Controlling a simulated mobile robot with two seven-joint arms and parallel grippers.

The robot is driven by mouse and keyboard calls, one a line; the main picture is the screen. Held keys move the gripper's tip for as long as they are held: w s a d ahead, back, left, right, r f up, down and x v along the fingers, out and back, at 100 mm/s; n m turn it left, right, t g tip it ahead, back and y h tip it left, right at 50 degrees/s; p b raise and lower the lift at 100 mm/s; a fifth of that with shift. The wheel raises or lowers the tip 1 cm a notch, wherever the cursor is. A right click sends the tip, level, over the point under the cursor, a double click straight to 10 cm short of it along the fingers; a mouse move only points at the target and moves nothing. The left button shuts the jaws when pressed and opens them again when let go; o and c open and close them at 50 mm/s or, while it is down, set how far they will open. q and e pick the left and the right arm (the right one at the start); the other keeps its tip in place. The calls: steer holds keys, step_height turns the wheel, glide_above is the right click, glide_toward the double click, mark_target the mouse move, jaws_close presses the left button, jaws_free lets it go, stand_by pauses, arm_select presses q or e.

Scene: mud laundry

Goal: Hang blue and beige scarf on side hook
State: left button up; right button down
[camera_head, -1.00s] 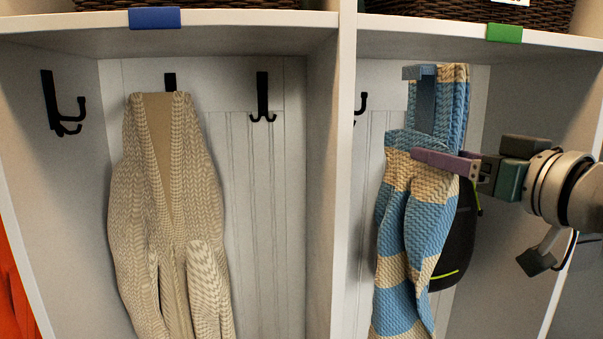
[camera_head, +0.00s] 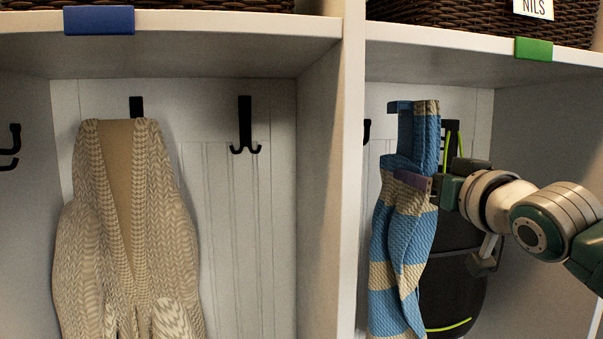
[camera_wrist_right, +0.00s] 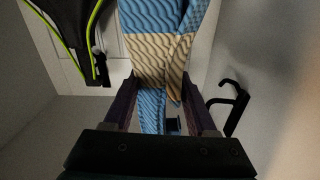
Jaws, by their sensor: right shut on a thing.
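The blue and beige scarf (camera_head: 402,255) hangs in the right cubby in the head view, with a loop standing up at its top. My right gripper (camera_head: 410,181) is shut on the scarf just below that loop, its arm coming in from the right. In the right wrist view the scarf (camera_wrist_right: 160,62) runs between the two fingers of the gripper (camera_wrist_right: 163,108). A black hook (camera_wrist_right: 232,104) is on the wall to the right there, apart from the scarf. Another dark hook (camera_head: 366,131) shows partly behind the divider's edge in the head view. My left gripper is not in view.
A black bag with lime trim (camera_head: 455,275) hangs behind the scarf. A beige knitted cardigan (camera_head: 130,235) hangs in the left cubby, near a free double hook (camera_head: 245,125). A white divider (camera_head: 345,180) separates the cubbies. A wicker basket (camera_head: 470,20) stands on the shelf above.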

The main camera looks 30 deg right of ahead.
steer(key=shift+w+a+r, duration=0.1)
steer(key=shift+w+a, duration=0.2)
steer(key=shift+a, duration=0.65)
steer(key=shift+w+a+f, duration=0.1)
steer(key=shift+w+a, duration=0.25)
steer(key=shift+a, duration=0.6)
steer(key=shift+w+a+r, duration=0.1)
steer(key=shift+w+a, duration=0.2)
steer(key=shift+a, duration=0.65)
steer(key=shift+s+d+p, duration=0.15)
steer(key=shift+d+p, duration=0.15)
steer(key=shift+r, duration=0.1)
steer(key=shift+f, duration=0.25)
steer(key=shift+d+f, duration=0.1)
steer(key=shift+f, duration=0.3)
steer(key=shift+f, duration=0.1)
stand_by(0.4)
